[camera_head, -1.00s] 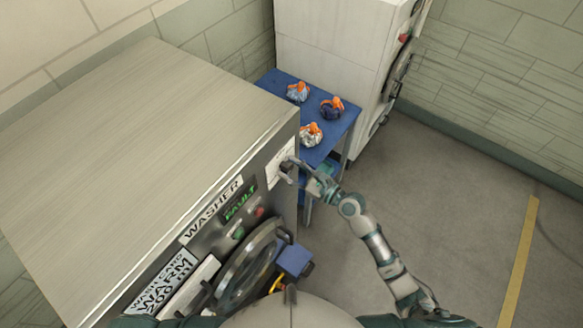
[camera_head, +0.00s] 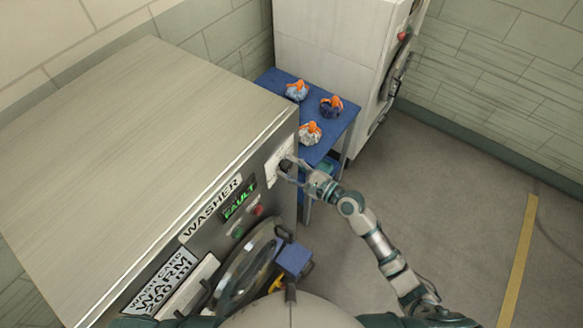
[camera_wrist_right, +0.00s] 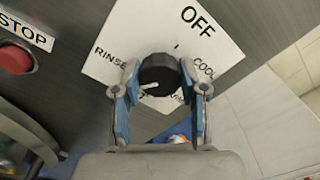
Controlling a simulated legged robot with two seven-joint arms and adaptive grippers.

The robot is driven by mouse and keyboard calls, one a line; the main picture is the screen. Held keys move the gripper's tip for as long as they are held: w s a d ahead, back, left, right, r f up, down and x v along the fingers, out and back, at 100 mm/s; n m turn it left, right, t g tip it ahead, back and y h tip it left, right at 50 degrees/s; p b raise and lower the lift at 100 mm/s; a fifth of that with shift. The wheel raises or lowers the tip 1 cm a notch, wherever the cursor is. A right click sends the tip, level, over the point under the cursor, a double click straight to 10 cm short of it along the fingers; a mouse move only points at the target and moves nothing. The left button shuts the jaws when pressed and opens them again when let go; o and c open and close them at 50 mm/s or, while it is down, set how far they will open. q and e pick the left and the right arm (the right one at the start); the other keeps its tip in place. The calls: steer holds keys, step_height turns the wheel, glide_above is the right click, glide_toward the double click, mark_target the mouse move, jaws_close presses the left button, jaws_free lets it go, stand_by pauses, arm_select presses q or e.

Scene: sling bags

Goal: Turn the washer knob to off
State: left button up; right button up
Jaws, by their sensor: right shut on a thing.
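The washer (camera_head: 130,165) is a large metal-topped machine at the left in the head view. Its black round knob (camera_wrist_right: 158,74) sits on a white dial plate (camera_wrist_right: 205,45) in the right wrist view. OFF is at the plate's top, COOL at the right, RINSE at the left; a lower label is partly hidden. A white mark on the knob shows towards its lower left. My right gripper (camera_head: 294,173) is at the washer's front panel; its two blue-padded fingers are shut on the knob, one on each side. My left gripper is not in view.
A red STOP button (camera_wrist_right: 15,59) is left of the dial. A blue table (camera_head: 333,129) with several orange-tied bags stands behind the washer, beside a white machine (camera_head: 330,45). A blue box (camera_head: 294,260) is near the washer door. The floor at right is clear.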

steer(key=n+b, duration=0.1)
steer(key=n, duration=0.5)
steer(key=shift+r+n+b, duration=0.15)
steer(key=shift+n+b, duration=0.15)
steer(key=n+b, duration=0.1)
steer(key=n, duration=0.4)
steer(key=shift+b, duration=0.35)
steer(key=n, duration=0.2)
steer(key=n+b, duration=0.1)
steer(key=n, duration=0.2)
steer(key=shift+a+f+n, duration=0.1)
steer(key=shift+f+n, duration=0.25)
steer(key=shift+n, duration=0.05)
steer(key=n+b, duration=0.1)
steer(key=n, duration=0.4)
steer(key=shift+f, duration=0.15)
steer(key=n, duration=0.9)
steer(key=shift+f, duration=0.1)
steer(key=n+p, duration=0.1)
steer(key=n, duration=0.4)
steer(key=shift+w+n, duration=0.1)
steer(key=shift+n, duration=0.3)
steer(key=n+p, duration=0.2)
steer(key=n, duration=0.3)
steer(key=shift+d, duration=0.2)
steer(key=shift+n, duration=0.4)
